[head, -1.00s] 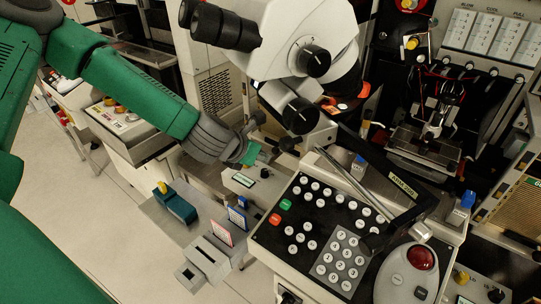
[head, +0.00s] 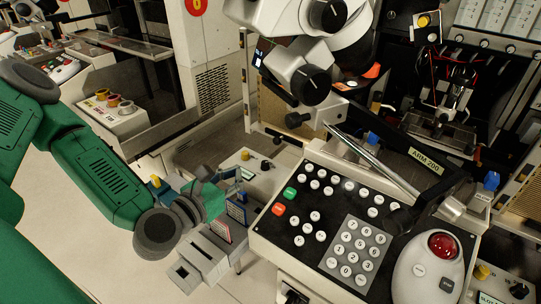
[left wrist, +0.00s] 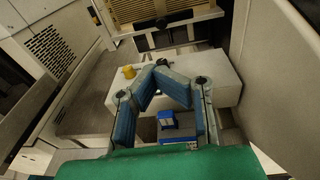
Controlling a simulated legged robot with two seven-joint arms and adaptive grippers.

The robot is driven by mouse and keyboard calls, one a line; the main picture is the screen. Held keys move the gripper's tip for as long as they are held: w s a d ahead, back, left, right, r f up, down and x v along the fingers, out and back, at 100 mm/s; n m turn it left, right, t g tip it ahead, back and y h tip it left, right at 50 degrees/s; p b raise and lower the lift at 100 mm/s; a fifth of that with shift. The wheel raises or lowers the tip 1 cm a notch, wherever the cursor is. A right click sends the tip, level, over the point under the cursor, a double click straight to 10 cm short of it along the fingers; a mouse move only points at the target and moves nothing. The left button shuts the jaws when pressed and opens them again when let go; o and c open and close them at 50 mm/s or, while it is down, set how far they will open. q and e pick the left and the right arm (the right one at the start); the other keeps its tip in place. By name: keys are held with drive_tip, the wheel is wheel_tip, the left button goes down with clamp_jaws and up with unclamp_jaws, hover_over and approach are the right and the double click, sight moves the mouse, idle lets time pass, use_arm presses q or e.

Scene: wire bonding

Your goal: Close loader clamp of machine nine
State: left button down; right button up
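My left gripper (head: 215,188) reaches down over the loader area at the machine's left side. In the left wrist view its two bent, blue-padded fingers (left wrist: 166,92) stand apart, with a gap between their tips. A small blue block (left wrist: 167,120) shows low between the fingers; I cannot tell whether they touch it. In the head view a card holder with blue and red-edged cards (head: 236,212) stands right beside the gripper. I cannot tell which part is the loader clamp, and the gripper hides some of this area. My right gripper is not in view.
The black keypad panel (head: 272,238) and the trackball unit (head: 420,270) lie to the right. The microscope (head: 300,75) hangs above. A yellow knob (head: 245,155) stands on a white box behind the gripper. Open floor lies at lower left.

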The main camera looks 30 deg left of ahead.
use_arm(q)
drive_tip(key=b, duration=0.7)
approach(276, 141)
drive_tip(key=shift+t, duration=0.4)
drive_tip(key=w, duration=0.2)
drive_tip(key=w+f, duration=0.1)
drive_tip(key=w, duration=0.4)
drive_tip(key=shift+d+f+b, duration=0.15)
drive_tip(key=shift+f+b, duration=0.1)
drive_tip(key=shift+b, duration=0.1)
drive_tip(key=shift+w+d, duration=0.15)
drive_tip(key=shift+w, duration=0.25)
drive_tip(key=shift+a, duration=0.3)
drive_tip(key=w+b, duration=0.1)
drive_tip(key=w, duration=0.2)
drive_tip(key=shift+w+d+b, duration=0.2)
drive_tip(key=shift+w+b, duration=0.05)
drive_tip(key=shift+b, duration=0.1)
drive_tip(key=shift+w+r, duration=0.2)
drive_tip(key=shift+w, duration=0.15)
drive_tip(key=shift+w+d+f, duration=0.1)
drive_tip(key=shift+w+f, duration=0.05)
drive_tip(key=shift+w, duration=0.15)
